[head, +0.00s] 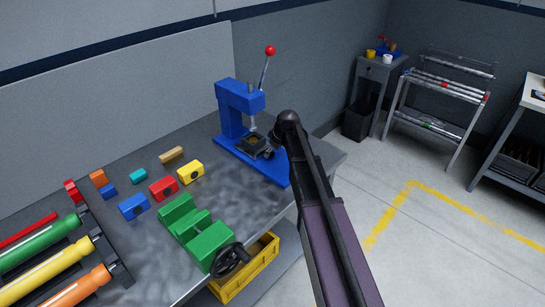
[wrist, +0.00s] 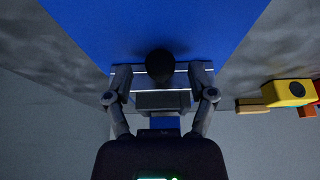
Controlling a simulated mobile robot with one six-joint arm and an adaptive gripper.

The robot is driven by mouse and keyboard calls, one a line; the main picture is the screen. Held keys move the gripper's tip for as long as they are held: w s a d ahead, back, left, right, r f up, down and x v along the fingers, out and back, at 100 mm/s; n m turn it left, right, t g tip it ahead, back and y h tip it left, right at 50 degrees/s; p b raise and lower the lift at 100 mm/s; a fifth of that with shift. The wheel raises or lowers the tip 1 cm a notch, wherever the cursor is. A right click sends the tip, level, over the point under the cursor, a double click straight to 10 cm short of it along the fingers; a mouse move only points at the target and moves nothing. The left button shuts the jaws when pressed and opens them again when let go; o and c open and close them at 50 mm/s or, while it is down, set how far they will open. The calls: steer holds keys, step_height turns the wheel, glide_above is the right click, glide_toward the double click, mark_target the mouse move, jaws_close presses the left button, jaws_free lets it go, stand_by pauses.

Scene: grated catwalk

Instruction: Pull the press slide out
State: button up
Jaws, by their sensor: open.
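The blue press (head: 232,108) stands at the back of the grey workbench, with a red-knobbed lever on top. In the wrist view the fingers are open, one on each side of a round black knob (wrist: 159,62). I cannot tell whether they touch it. The slide's body is hard to make out there.
Coloured blocks (head: 163,188) and a green vise (head: 196,233) stand on the bench (head: 110,215) left of the press. Coloured rollers lie front left. A yellow crate (head: 255,270) sits below the bench.

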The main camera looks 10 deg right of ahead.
steer(key=shift+w+f, duration=0.15)
steer(key=shift+f, duration=0.2)
